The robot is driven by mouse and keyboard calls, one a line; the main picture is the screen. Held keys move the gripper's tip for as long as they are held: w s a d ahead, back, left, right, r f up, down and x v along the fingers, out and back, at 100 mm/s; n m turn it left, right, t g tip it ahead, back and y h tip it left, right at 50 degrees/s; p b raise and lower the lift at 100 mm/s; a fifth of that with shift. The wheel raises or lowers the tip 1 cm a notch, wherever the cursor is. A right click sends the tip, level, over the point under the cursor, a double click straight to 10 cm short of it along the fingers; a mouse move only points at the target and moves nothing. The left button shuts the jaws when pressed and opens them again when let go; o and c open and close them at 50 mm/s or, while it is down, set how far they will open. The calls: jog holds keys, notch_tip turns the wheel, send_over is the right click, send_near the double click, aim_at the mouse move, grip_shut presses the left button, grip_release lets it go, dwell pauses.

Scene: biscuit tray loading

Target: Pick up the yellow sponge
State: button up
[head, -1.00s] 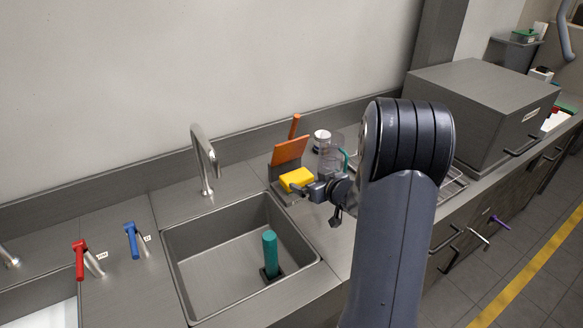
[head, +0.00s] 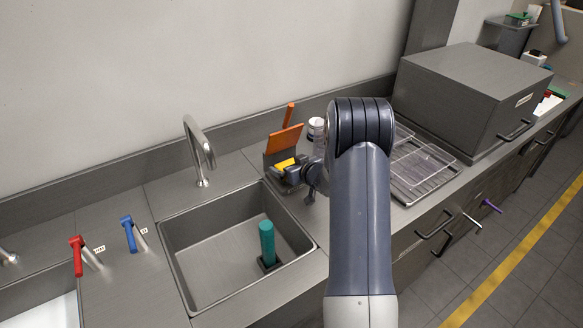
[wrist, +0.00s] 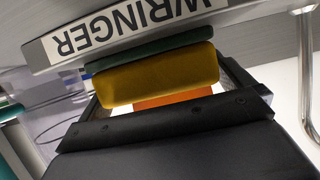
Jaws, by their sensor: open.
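The yellow sponge (head: 285,163) sits on a small grey holder beside the sink's far right corner. My gripper (head: 290,174) is open at the sponge's near side and hides part of it in the head view. In the wrist view the sponge (wrist: 158,78) is a yellow block with a dark green layer along one face, close ahead of the jaws. I cannot tell whether the jaws touch it. My arm crosses the right of the head view.
An orange scraper (head: 284,138) stands right behind the sponge. A label reading WRINGER (wrist: 125,25) is close by. A sink (head: 185,275) with a teal cylinder (head: 267,242) is in front. A wire rack (head: 422,172) and a grey box (head: 470,92) stand at the right.

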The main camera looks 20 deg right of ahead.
jog(key=shift+w+a+f, duration=0.15)
jog(key=shift+w+f, duration=0.1)
jog(key=shift+w, duration=0.4)
jog(key=c, duration=0.7)
jog(key=shift+c, duration=0.2)
jog(key=shift+s+r, duration=0.15)
